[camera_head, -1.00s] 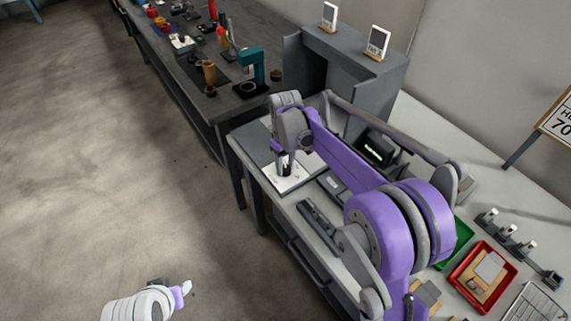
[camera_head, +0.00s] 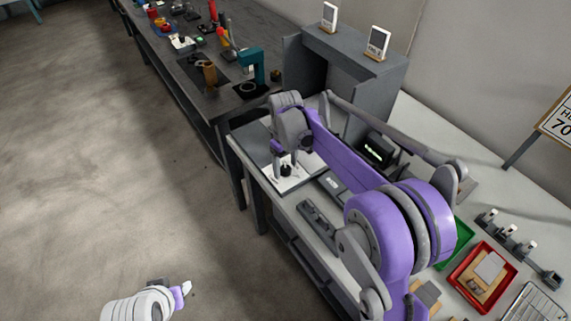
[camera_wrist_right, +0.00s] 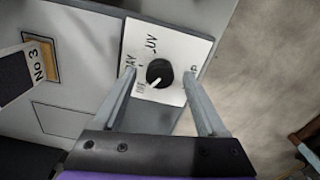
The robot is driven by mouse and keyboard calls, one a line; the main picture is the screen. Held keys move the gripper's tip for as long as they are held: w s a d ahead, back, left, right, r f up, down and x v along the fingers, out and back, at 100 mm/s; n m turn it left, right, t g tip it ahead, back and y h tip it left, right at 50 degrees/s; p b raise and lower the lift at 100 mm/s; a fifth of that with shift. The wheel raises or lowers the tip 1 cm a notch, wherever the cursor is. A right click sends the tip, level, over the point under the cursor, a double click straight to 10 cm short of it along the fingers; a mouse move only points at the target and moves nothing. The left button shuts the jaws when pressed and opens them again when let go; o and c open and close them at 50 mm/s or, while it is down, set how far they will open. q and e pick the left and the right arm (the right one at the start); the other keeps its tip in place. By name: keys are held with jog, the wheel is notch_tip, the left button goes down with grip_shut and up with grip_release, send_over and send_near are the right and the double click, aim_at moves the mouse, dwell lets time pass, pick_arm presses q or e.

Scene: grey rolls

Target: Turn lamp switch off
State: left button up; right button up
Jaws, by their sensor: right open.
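The lamp switch is a round black knob (camera_wrist_right: 160,73) on a white square plate (camera_wrist_right: 176,48). The plate is printed "UV" at the top and "DAY" at the left, with small unclear letters at lower left and a partly hidden label at right. The knob's white mark points to the lower left. My right gripper (camera_wrist_right: 168,76) is open, with one finger on each side of the knob and visible gaps between. In the head view, this gripper (camera_head: 286,170) is over the plate at the bench's left end. My left gripper (camera_head: 184,289) is at the bottom left, away from the bench.
A grey cabinet (camera_head: 350,58) stands behind the switch. A dark device with a lit green display (camera_head: 379,150) is to the right. A red tray (camera_head: 508,270) and green tray (camera_head: 463,238) lie farther right. A "No 3" tag (camera_wrist_right: 40,60) is left of the plate.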

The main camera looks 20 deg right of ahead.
aim_at(286, 169)
jog(key=shift+r, duration=0.1)
notch_tip(286, 169, up, 11)
jog(key=shift+p, duration=0.4)
jog(key=shift+f, duration=0.2)
jog(key=s+d+r+m+t+p, duration=0.2)
jog(key=s+m+t, duration=0.1)
jog(key=s, duration=1)
jog(key=s+f+m+t+p, duration=0.1)
jog(key=s+f, duration=0.2)
jog(key=s, duration=0.4)
jog(key=s+f+m+t+p, duration=0.1)
jog(key=s+f+m, duration=0.1)
jog(key=s, duration=0.5)
jog(key=shift+d+f, duration=0.4)
jog(key=shift+f, duration=0.1)
